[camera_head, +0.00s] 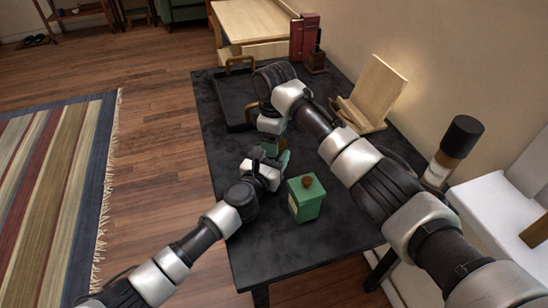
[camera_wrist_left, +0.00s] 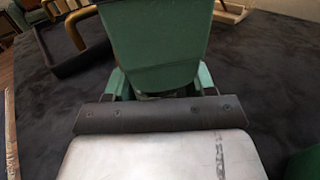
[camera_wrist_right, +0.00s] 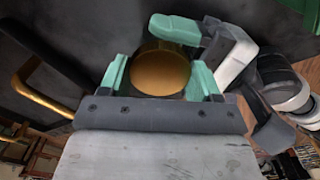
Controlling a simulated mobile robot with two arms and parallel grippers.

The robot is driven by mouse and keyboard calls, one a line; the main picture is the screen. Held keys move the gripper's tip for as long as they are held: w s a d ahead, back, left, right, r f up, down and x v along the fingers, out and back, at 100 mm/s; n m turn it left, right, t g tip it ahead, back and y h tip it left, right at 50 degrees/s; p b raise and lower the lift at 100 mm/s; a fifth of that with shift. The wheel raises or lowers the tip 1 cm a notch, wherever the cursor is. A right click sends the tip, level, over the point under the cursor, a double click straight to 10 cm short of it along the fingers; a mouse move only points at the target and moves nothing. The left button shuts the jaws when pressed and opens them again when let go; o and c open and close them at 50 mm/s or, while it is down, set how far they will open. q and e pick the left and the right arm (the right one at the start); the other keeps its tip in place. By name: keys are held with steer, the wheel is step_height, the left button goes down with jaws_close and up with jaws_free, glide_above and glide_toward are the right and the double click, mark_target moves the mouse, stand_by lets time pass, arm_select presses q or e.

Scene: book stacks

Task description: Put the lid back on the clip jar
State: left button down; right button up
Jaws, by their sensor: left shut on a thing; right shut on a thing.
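In the head view my left gripper (camera_head: 274,158) and right gripper (camera_head: 269,147) meet above the black table, their green fingers close together. In the right wrist view, the right gripper is shut on a round gold lid (camera_wrist_right: 160,72). The left gripper's white body and a green finger (camera_wrist_right: 175,29) show beside it. In the left wrist view, a broad green part, seemingly a right finger, hides most of what sits between the left fingers (camera_wrist_left: 160,90). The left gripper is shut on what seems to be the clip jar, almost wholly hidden. I cannot tell whether lid and jar touch.
A green box (camera_head: 306,204) with a brown knob stands on the black table (camera_head: 262,248) near the grippers. A wooden stand (camera_head: 376,92), red books (camera_head: 303,40) and a black-capped bottle (camera_head: 450,150) are farther back or right.

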steer(key=o, duration=1)
steer(key=shift+r, duration=0.1)
steer(key=shift+r, duration=2.2)
steer(key=shift+c, duration=0.3)
steer(key=shift+r+n, duration=0.4)
steer(key=shift+n, duration=0.6)
steer(key=n, duration=0.1)
steer(key=r+n, duration=0.1)
steer(key=n, duration=0.1)
steer(key=shift+n, duration=0.3)
steer(key=n, duration=0.2)
steer(key=r+n, duration=0.1)
steer(key=n, duration=0.3)
steer(key=shift+r, duration=0.3)
